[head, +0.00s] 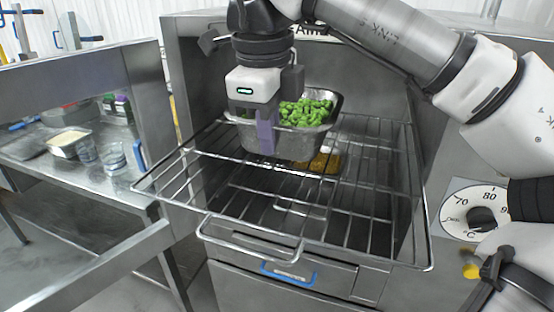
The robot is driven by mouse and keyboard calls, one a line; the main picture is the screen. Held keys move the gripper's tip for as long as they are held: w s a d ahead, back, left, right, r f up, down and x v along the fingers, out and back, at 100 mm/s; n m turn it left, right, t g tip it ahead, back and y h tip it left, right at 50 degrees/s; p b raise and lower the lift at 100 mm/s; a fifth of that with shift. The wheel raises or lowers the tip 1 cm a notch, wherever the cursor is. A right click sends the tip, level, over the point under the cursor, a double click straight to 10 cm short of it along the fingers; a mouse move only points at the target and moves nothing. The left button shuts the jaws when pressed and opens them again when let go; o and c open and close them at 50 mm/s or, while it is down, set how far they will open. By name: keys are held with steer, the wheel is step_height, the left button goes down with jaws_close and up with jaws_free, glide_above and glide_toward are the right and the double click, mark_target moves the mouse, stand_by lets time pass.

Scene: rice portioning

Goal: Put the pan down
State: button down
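A grey metal pan (300,143) filled with green pieces (305,112) is in the head view, in front of the open oven. My gripper (266,140) points down at the pan's left side, and its purple finger overlaps the near wall. It appears closed on the pan's wall; the far finger is hidden. The pan is over the pulled-out wire rack (345,195). I cannot tell whether its base touches the wires. The oven cavity (375,100) is behind it.
A yellow-brown item (325,162) shows behind the pan, low in the oven. An open door (150,100) stands at the left. A steel table (110,175) holds a pale-filled pan (69,142) and glass containers (112,157). The rack's front and right are clear.

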steer(key=shift+f+p, duration=0.45)
steer(key=shift+f, duration=2.5)
steer(key=shift+f, duration=0.15)
steer(key=c, duration=1.7)
jaws_free()
steer(key=r, duration=0.4)
steer(key=s+r, duration=0.1)
steer(key=r, duration=0.7)
steer(key=shift+s+a+r+p, duration=0.15)
steer(key=shift+a+p, duration=0.1)
steer(key=shift+p, duration=0.15)
